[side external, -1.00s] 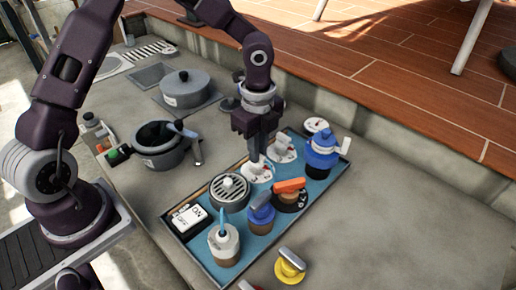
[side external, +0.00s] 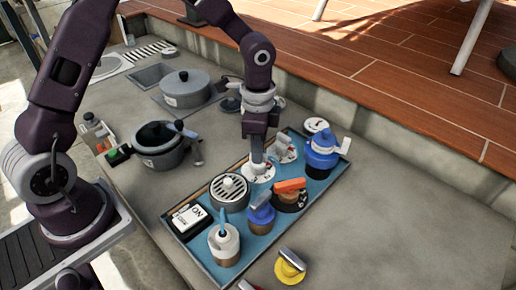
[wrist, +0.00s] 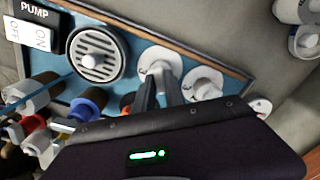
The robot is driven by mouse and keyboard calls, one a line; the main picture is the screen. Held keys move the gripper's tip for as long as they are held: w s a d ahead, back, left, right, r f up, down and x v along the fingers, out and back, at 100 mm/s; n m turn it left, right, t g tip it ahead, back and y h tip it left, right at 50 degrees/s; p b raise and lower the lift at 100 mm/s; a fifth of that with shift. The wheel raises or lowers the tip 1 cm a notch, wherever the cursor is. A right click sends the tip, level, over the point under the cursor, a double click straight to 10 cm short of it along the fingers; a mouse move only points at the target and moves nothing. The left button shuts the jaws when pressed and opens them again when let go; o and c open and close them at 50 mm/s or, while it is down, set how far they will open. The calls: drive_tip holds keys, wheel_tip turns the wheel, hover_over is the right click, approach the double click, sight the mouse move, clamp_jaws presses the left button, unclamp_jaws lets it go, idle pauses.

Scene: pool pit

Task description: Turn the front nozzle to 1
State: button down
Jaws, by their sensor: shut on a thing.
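Two white nozzle dials with knobs and small markings stand side by side on the blue panel. My gripper (side external: 257,158) points down at the nearer dial (side external: 260,174) and is shut on its knob. The other dial (side external: 284,155) is just behind and to the right. In the wrist view my gripper (wrist: 160,95) reaches the held dial (wrist: 160,58), with the second dial (wrist: 203,84) to its right.
The blue panel (side external: 190,240) also bears a round grille (side external: 229,193), an ON/OFF pump switch (side external: 189,218), a blue-capped valve (side external: 322,155) and an orange-handled valve (side external: 289,187). A dark pot (side external: 160,147) stands to the left.

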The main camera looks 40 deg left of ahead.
drive_tip(key=shift+n, duration=2.3)
drive_tip(key=c, duration=1.4)
unclamp_jaws()
wheel_tip(320, 180, up, 7)
drive_tip(key=shift+r, duration=0.1)
